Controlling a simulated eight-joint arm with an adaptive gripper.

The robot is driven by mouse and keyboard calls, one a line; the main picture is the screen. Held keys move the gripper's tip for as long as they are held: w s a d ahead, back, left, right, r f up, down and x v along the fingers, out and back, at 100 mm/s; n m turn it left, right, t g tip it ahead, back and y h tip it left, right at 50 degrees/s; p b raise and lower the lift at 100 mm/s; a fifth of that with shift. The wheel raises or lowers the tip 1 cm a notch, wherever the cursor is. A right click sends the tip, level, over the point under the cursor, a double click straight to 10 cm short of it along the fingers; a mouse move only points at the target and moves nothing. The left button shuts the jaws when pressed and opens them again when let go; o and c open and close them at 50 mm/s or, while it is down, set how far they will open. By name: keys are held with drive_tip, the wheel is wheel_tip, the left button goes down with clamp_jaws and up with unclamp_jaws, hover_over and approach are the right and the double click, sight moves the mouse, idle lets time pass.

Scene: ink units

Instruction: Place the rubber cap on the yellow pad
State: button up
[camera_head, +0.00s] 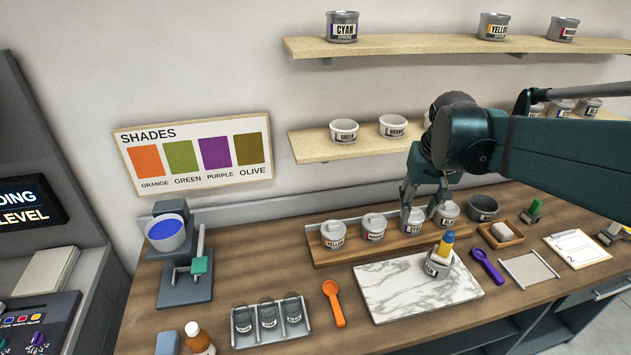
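My gripper (424,208) points down over the wooden tray at the right of centre. Its two fingers are apart and I see nothing held between them. Lidded grey cans stand on the tray below and around it; one can (412,224) is near the left finger. I cannot single out a rubber cap or a yellow pad with certainty. Whether a finger touches a can is unclear.
The marble slab (395,295) has bare room left of the cup. An orange scoop (333,302) and a purple scoop (487,266) lie on either side. A small wooden box (500,242), a dark bowl (482,207) and a clipboard (577,247) are at the right. Shelves hang behind.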

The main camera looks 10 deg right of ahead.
drive_tip(key=s+a+f+n+t, duration=0.1)
drive_tip(key=s+a+t, duration=0.1)
drive_tip(key=s+a, duration=0.3)
drive_tip(key=s+a+f+n+t+y, duration=0.1)
drive_tip(key=s+a, duration=0.5)
drive_tip(key=a, duration=0.7)
drive_tip(key=shift+s+a+n+t, duration=0.35)
drive_tip(key=shift+n+t, duration=0.25)
drive_tip(key=shift+t, duration=0.2)
